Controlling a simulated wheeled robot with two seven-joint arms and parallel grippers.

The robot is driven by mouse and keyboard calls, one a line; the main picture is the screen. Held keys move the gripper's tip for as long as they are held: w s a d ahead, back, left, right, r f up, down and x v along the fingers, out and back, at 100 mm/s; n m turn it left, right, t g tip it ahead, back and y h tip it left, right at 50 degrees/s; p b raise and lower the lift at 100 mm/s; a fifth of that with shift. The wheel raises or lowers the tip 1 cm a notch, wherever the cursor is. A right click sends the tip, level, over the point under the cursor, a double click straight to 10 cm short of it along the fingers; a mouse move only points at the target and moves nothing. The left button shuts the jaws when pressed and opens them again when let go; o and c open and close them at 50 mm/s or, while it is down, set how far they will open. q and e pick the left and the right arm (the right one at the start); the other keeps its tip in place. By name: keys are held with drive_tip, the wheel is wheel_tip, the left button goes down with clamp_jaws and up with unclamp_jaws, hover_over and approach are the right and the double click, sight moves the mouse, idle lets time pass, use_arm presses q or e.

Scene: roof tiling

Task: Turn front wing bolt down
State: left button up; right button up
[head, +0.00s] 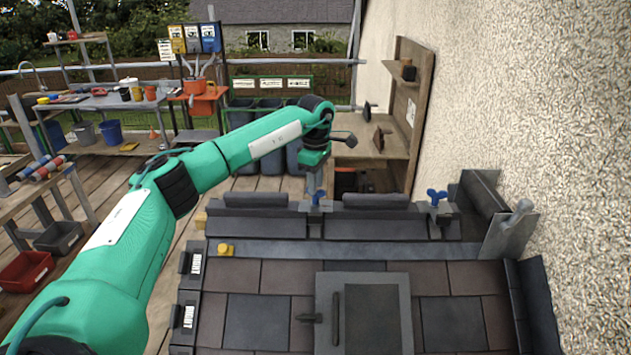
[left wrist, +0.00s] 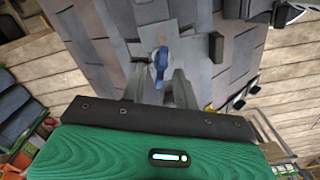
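Two blue wing bolts stand in dark clamps on the ridge at the far edge of the tiled roof. One wing bolt (head: 317,198) is left of centre in the head view, the other wing bolt (head: 437,197) farther right. My left gripper (head: 315,184) points down directly over the left one of these. In the left wrist view a blue wing bolt (left wrist: 160,64) lies between my two fingertips (left wrist: 159,78), with gaps visible on both sides. The left gripper looks open. I cannot tell how far down the bolt is turned. My right gripper is not in view.
The roof has brown and dark slates (head: 257,308) and a grey framed hatch (head: 406,300). A yellow piece (head: 225,250) sits at the left. A rough wall (head: 540,100) rises at the right. A wooden shelf unit (head: 425,100) stands beyond the ridge, workbenches at the left.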

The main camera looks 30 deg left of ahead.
use_arm(q)
wheel_tip(320, 180, up, 14)
drive_tip(key=b, duration=0.3)
drive_tip(key=shift+f, duration=0.1)
idle(0.5)
